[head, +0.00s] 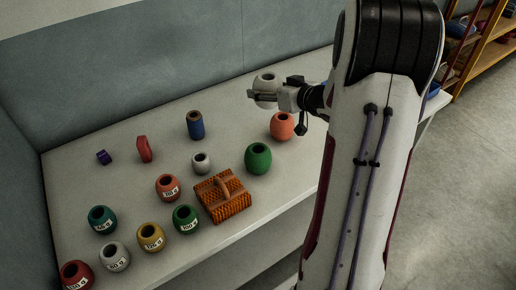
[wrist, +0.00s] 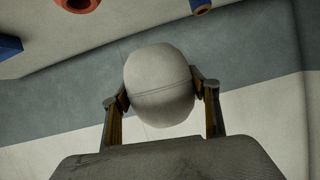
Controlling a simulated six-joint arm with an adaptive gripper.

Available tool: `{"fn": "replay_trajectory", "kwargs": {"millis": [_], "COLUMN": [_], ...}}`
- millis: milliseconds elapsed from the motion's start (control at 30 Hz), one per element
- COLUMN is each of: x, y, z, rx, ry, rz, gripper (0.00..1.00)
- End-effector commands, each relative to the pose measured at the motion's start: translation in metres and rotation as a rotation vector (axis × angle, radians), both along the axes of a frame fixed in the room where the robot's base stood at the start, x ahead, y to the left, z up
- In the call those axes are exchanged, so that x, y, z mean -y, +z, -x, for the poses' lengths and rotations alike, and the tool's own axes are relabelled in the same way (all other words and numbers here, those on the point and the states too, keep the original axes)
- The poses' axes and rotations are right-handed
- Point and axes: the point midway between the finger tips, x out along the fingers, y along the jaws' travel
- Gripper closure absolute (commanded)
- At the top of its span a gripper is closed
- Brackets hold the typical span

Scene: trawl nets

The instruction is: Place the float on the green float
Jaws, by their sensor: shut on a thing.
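My gripper (head: 268,97) is shut on a pale grey-white float (head: 266,80), held up above the far right part of the table. In the wrist view the float (wrist: 160,82) sits between the two fingers, with a seam line round its middle. The plain green float (head: 258,160) stands upright on the table, its dark hole facing up. It is below and slightly left of my gripper in the head view, apart from the held float. A smaller green float with a label (head: 186,220) stands nearer the front.
An orange float (head: 282,126) stands close to the green one. A wall (head: 150,60) runs behind the table.

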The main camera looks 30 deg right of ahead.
Motion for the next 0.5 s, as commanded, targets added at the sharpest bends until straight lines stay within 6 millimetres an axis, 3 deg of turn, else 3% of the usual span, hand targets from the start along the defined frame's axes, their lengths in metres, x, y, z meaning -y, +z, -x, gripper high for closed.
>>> {"fn": "replay_trajectory", "kwargs": {"millis": [200, 500], "x": [-0.021, -0.061], "y": [-0.006, -0.018], "z": [0.031, 0.044], "rx": [0.0, 0.001], "ry": [0.079, 0.188], "rz": [-0.001, -0.001], "gripper": [0.65, 0.65]}}
